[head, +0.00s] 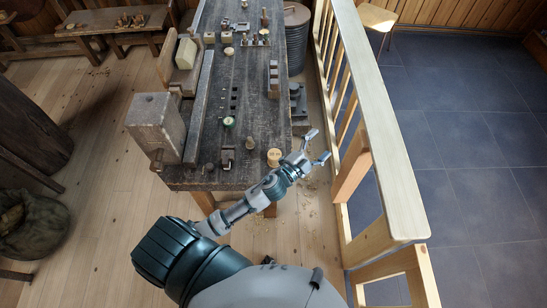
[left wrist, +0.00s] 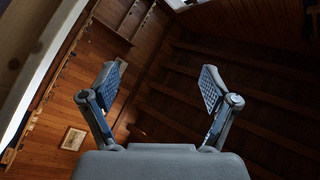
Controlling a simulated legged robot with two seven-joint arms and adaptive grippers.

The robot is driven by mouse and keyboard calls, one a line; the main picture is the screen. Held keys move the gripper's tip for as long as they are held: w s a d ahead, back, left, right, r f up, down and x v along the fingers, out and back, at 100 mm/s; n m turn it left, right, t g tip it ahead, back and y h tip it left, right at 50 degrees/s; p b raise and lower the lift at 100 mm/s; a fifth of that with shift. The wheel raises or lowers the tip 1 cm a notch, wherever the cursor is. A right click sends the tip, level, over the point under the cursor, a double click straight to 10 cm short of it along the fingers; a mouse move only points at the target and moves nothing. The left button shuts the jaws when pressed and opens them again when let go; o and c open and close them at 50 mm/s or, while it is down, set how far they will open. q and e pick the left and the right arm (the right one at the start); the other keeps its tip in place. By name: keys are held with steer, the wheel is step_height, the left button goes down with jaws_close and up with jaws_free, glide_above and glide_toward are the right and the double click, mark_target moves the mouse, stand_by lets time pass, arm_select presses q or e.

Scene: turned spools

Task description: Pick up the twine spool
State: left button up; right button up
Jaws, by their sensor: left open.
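A pale yellowish spool (head: 274,157) stands near the front right corner of the dark workbench (head: 238,85). It looks like the twine spool, but it is too small to be sure. A small round piece with a green rim and pale top (head: 229,122) stands farther back and left. My left gripper (head: 320,146) is open and empty, off the bench's right edge, to the right of the pale spool and apart from it. In the left wrist view the two fingers (left wrist: 160,76) are spread with nothing between them, and no spool shows. My right gripper is not in view.
A wooden railing (head: 378,110) runs close to the right of my left gripper. A metal block (head: 227,158) and small turned pieces stand along the bench's front. Dark blocks (head: 273,78) line its right edge. A wooden vise block (head: 157,122) juts out at left.

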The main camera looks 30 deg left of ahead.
arm_select(q)
steer(key=s+d+r+m+g+h, duration=0.2)
steer(key=d+r+m+g+h, duration=0.55)
steer(key=d+m+h, duration=0.6)
steer(key=m+g+y, duration=1.1)
steer(key=m+y, duration=0.2)
steer(key=y, duration=0.6)
glide_toward(274, 153)
step_height(274, 153, down, 7)
steer(key=shift+p, duration=1)
steer(key=shift+a+f, duration=0.1)
steer(key=shift+f, duration=0.6)
step_height(274, 153, down, 4)
steer(key=shift+r+p, duration=0.1)
steer(key=shift+p, duration=0.5)
steer(key=shift+d+f, duration=0.2)
steer(key=shift+f, duration=0.25)
steer(key=shift+d, duration=0.1)
